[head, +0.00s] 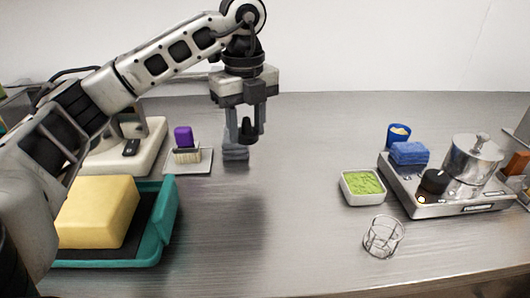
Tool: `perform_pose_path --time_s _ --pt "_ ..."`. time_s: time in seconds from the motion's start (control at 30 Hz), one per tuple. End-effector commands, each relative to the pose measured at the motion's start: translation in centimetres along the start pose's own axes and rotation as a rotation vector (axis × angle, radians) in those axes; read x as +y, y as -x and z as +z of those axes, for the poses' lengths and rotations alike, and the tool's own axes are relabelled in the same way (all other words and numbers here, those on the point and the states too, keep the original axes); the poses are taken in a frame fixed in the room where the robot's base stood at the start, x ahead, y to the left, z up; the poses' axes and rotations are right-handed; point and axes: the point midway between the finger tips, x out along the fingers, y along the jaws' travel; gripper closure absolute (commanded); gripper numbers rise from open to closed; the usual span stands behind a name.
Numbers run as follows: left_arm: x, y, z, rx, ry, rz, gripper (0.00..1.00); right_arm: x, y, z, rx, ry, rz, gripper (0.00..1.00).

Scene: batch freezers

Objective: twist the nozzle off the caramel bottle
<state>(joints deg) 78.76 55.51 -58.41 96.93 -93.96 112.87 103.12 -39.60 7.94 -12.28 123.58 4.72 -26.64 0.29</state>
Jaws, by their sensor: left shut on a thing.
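My left gripper (247,137) hangs pointing down above the middle-left of the counter. Its fingers are shut on a small black tapered piece that looks like the nozzle (248,128). I see no bottle under the piece, and I cannot make out the caramel bottle anywhere in this view. My right gripper is not in view.
A brush with a purple handle (184,136) and a teal tray (165,220) with a yellow block stand left. A white bowl (362,187), wire holder (383,237) and hotplate (450,204) with a pot stand right.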

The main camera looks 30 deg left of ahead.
Motion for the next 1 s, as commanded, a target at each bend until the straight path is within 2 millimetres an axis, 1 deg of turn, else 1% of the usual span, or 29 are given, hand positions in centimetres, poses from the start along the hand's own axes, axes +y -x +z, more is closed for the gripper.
perform_pose_path --time_s 0.03,0.1,0.2,0.43,0.5,0.6,0.7,1.0 --pt "-0.9 -1.0 0.0 0.003 -0.001 0.004 0.88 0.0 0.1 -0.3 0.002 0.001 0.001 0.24" --pt "-1.9 -2.3 0.1 0.002 -0.001 0.003 0.88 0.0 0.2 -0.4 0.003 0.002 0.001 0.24" --pt "-3.1 -3.7 0.2 0.001 -0.001 0.001 0.88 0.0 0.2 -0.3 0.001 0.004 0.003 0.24" --pt "-4.4 -5.3 0.3 0.001 -0.001 0.001 0.88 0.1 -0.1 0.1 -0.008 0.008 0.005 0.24" --pt "-4.9 -6.2 0.4 0.0 0.0 0.002 0.88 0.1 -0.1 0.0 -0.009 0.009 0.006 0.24" --pt "-4.7 -7.7 0.4 0.001 -0.001 0.003 0.88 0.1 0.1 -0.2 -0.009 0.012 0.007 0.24" --pt "-4.8 -8.6 0.4 -0.001 -0.001 0.001 0.88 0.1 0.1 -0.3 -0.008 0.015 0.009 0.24" --pt "-4.8 -8.9 0.4 -0.001 -0.001 -0.001 0.88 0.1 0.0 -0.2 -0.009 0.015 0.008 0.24"
